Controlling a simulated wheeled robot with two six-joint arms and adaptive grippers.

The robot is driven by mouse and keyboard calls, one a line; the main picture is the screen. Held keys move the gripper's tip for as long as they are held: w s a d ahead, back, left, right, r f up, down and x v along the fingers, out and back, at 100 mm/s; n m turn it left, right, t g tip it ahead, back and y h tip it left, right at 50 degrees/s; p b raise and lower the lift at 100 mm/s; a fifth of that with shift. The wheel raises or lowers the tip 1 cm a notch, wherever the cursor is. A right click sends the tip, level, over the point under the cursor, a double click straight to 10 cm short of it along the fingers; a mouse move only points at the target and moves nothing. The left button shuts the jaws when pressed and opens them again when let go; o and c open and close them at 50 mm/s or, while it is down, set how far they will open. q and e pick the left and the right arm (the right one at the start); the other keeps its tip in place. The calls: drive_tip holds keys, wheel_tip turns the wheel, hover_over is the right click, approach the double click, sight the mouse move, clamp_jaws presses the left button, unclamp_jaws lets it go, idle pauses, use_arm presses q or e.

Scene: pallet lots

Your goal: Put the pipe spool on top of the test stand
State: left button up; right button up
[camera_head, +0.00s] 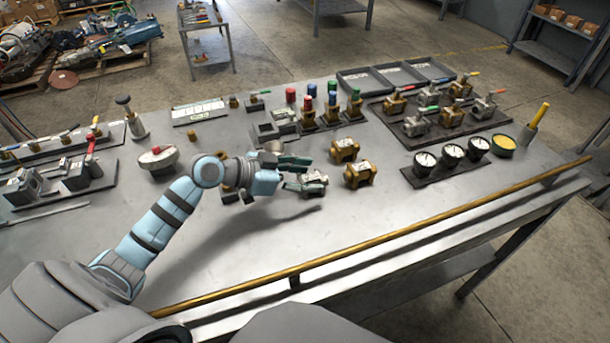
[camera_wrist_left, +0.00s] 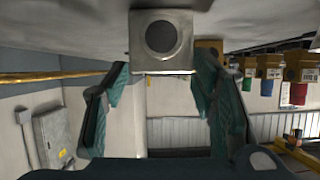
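Two brass flanged spool-like pieces stand on the bench to the right of my left gripper (camera_head: 308,173): a nearer one (camera_head: 359,174) and a farther one (camera_head: 345,150). I cannot tell for sure which is the pipe spool. My left gripper is open and empty, low over the bench, its fingers pointing at the nearer piece and short of it. The upside-down left wrist view shows a square flange (camera_wrist_left: 163,40) with a dark round bore between and beyond the fingers. I cannot tell which fixture is the test stand. My right gripper is out of view.
Red-, blue- and green-capped brass valves (camera_head: 332,106) stand behind the spools. A dark tray of valves (camera_head: 405,128) and several gauges (camera_head: 452,153) are to the right. A round pale fixture with a red top (camera_head: 158,158) stands left. The bench front right is clear, edged by a brass rail (camera_head: 420,234).

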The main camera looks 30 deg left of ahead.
use_arm(q)
drive_tip(key=shift+r, duration=0.15)
drive_tip(key=p+v, duration=0.2)
drive_tip(key=v, duration=0.6)
drive_tip(key=shift+s+r, duration=0.1)
drive_tip(key=shift+s, duration=0.1)
drive_tip(key=p+v, duration=0.3)
drive_tip(key=p, duration=0.2)
drive_tip(key=shift+s+a+r, duration=0.1)
drive_tip(key=shift+s+a, duration=0.05)
drive_tip(key=shift+a, duration=0.2)
